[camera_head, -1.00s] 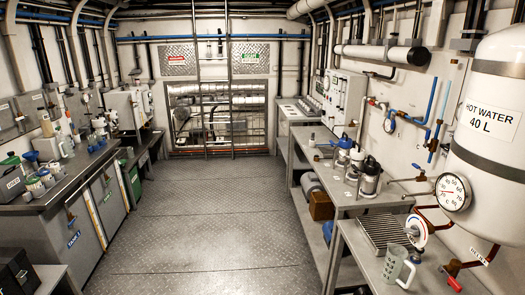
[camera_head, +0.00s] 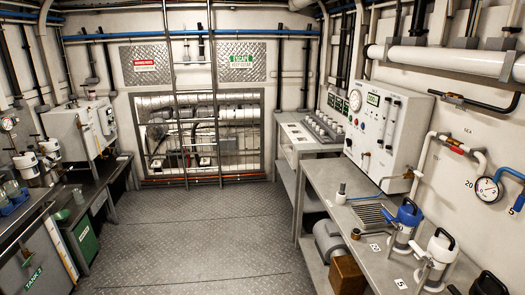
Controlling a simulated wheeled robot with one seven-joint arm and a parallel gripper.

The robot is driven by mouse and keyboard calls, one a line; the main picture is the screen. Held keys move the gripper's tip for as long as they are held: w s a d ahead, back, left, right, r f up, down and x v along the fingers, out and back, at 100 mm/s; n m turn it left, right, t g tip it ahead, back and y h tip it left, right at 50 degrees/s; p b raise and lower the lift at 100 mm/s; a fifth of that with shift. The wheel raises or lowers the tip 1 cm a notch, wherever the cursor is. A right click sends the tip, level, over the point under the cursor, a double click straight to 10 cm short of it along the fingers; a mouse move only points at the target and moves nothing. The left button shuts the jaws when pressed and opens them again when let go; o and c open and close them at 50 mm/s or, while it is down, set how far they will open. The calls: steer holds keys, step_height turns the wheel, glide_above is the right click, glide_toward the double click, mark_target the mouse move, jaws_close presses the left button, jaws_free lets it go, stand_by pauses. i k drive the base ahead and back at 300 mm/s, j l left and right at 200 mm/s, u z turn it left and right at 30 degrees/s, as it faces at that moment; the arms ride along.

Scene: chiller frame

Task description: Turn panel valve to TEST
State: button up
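A white instrument panel (camera_head: 388,125) is mounted on the right wall above the steel bench. It has a small green display (camera_head: 373,99), round dials (camera_head: 355,100) and upright flow tubes (camera_head: 391,120). Small fittings show low on its face, and a brass-coloured fitting with pipe (camera_head: 408,176) is near its lower right corner. I cannot tell which of these is the panel valve, and no TEST marking is legible at this size. My gripper is not in view.
The steel bench (camera_head: 345,205) below the panel holds a grate, a blue-topped canister (camera_head: 407,218) and a white canister (camera_head: 440,247). A brown box (camera_head: 346,275) is under it. The metal floor (camera_head: 205,235) in the middle is clear up to the ladder and back wall.

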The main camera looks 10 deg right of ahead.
mark_target(362, 161)
steer(key=i+j+z, duration=0.1)
steer(key=i+z, duration=0.25)
steer(key=i, duration=0.15)
steer(key=i+j+z, duration=0.3)
steer(key=i, duration=0.2)
steer(key=i+j+z, duration=0.65)
steer(key=i+j, duration=0.35)
steer(key=i+j+u, duration=0.7)
steer(key=i+u, duration=0.35)
